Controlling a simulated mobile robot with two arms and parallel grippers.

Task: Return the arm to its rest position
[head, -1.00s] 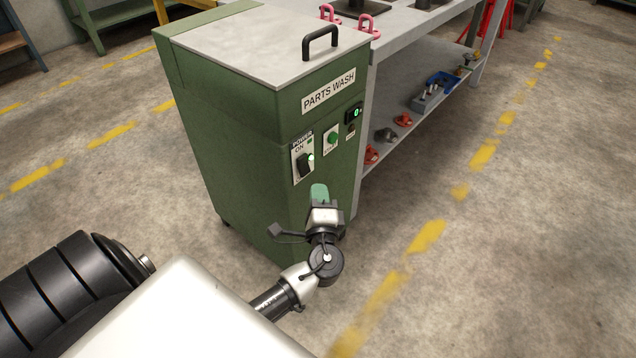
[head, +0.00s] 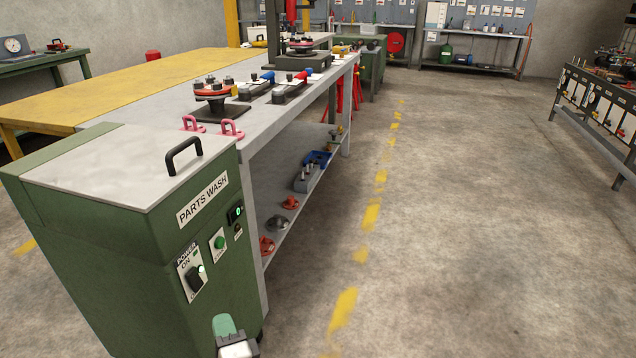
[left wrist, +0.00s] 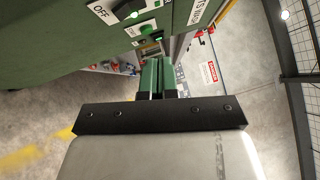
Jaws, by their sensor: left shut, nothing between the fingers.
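My left gripper (head: 223,324) shows at the bottom of the head view, its green fingers closed together and empty. It is low in front of the green parts washer (head: 115,285), below the power switch (head: 194,280). In the left wrist view the fingers (left wrist: 157,78) lie side by side, with the washer's panel (left wrist: 140,12) above them. I cannot tell the exact gap between the fingertips and the washer. The switch has a lit lamp beside it. The rest of my left arm is cut off in the head view. My right gripper is out of view.
A grey workbench (head: 262,128) runs back from the washer, with a red-and-black fixture (head: 213,92) and pink hooks (head: 230,128) on it. Its lower shelf holds a tray (head: 308,176) and small parts. The concrete floor (head: 470,230) at right is open.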

